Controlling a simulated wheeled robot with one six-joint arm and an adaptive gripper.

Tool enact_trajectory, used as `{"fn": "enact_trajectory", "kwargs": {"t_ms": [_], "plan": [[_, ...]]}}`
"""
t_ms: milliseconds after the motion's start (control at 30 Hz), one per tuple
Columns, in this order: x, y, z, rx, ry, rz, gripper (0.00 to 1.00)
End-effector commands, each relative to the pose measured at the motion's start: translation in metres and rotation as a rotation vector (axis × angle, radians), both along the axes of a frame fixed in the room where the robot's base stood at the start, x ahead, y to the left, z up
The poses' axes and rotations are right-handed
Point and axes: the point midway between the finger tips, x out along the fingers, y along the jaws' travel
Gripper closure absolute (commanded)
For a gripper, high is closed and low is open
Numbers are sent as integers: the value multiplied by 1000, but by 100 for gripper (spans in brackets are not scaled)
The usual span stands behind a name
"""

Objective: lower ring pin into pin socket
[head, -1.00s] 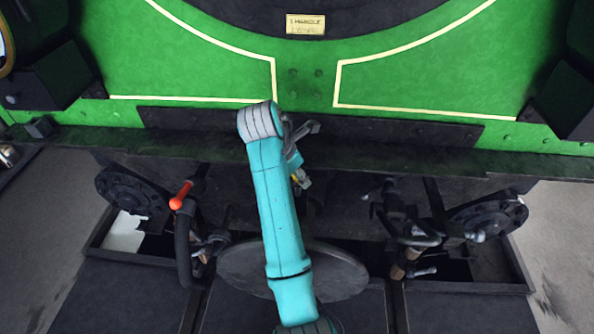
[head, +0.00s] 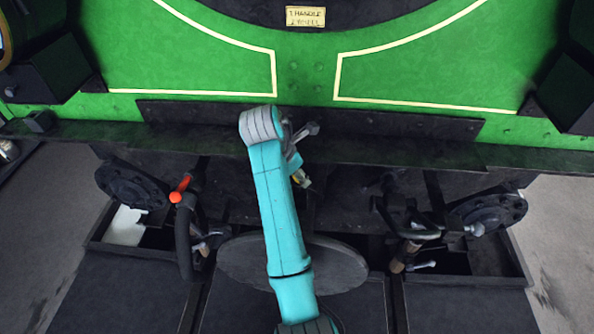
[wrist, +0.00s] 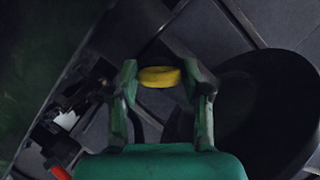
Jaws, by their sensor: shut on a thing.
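The ring pin shows as a yellow ring (wrist: 160,76) between the two fingers of my gripper (wrist: 164,80) in the wrist view. My gripper is shut on it. The pin's shaft below the ring is not visible. In the head view my gripper (head: 303,178) is mostly hidden behind my turquoise arm, in front of the dark frame under the green panel. I cannot make out the pin socket in either view.
A dark beam (head: 400,160) runs across below the green panel (head: 200,60). A red-tipped lever (head: 176,197) with a hose stands left, and pipe fittings (head: 408,232) stand right. A round dark plate (head: 335,275) lies below my arm.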

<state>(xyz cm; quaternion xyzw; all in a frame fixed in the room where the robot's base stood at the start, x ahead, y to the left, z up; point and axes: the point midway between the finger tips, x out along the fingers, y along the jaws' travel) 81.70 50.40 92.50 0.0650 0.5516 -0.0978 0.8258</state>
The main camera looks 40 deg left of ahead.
Motion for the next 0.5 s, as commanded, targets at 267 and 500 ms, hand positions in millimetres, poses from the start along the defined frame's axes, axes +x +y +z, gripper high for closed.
{"fn": "enact_trajectory", "kwargs": {"t_ms": [267, 500], "plan": [[0, 0, -7, 0, 0, 0, 100], [0, 0, -14, 0, 0, 1, 100]]}}
